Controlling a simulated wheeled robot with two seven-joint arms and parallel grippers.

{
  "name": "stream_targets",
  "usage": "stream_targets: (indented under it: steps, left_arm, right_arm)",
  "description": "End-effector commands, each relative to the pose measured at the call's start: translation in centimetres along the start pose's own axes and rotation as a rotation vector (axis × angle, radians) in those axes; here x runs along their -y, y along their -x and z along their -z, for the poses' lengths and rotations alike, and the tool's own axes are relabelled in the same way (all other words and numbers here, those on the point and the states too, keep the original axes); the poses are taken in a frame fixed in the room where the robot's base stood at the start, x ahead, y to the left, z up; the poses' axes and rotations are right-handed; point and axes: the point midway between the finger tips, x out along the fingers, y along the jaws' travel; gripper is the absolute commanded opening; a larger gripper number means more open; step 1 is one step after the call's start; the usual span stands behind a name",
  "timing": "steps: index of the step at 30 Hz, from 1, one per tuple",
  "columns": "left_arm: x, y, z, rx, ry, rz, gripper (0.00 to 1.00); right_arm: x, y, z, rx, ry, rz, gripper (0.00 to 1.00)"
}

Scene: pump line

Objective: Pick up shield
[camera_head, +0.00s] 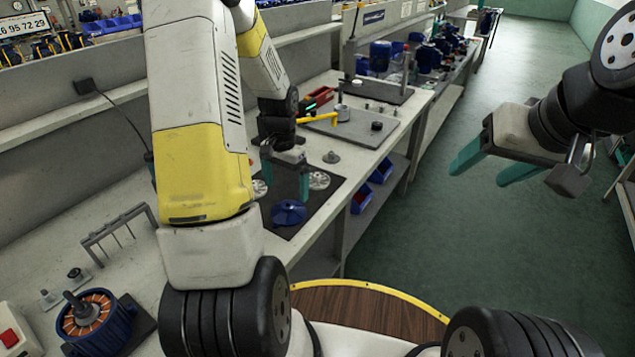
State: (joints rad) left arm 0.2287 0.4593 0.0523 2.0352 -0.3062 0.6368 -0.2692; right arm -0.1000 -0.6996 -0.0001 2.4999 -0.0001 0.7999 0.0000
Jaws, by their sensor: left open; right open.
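A blue, flared round part (289,213), which looks like the shield, lies on a dark mat (325,200) on the workbench. My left gripper (285,178) is over the mat, just beyond the blue part in the picture, with its teal fingers apart and nothing between them. Whether the fingers touch the mat or anything on it, I cannot tell. My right gripper (490,168) is open and empty, out over the green floor at the right. My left arm hides part of the bench and the mat's left side.
Silver discs (319,180) lie on the mat near my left gripper. A motor stator (97,322) and a small rack (118,238) stand at the near left. A grey plate (362,128) with parts is further back. Blue bins (381,170) sit below the bench edge.

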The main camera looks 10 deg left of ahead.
Motion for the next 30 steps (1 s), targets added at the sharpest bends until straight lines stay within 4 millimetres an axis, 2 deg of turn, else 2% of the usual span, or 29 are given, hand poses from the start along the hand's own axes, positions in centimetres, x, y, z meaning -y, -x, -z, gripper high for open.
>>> stream_targets:
  steps: [11, 18, 27, 30]
  left_arm:
    - [0.1, -4.2, 0.0, 0.007, -0.004, -0.003, 1.00]
    - [0.2, -7.6, 0.0, 0.006, -0.004, -0.002, 1.00]
    - [0.2, -8.1, 0.1, 0.003, -0.003, -0.001, 1.00]
    - [0.2, -8.1, 0.1, 0.003, -0.003, -0.001, 0.82]
  right_arm:
    - [0.0, 0.0, 0.0, 0.000, 0.000, 0.000, 0.63]
    - [0.0, 0.0, 0.0, 0.000, 0.000, 0.000, 0.63]
    - [0.0, 0.0, 0.0, 0.000, 0.000, 0.000, 0.63]
    - [0.0, 0.0, 0.0, 0.000, 0.000, 0.000, 0.63]
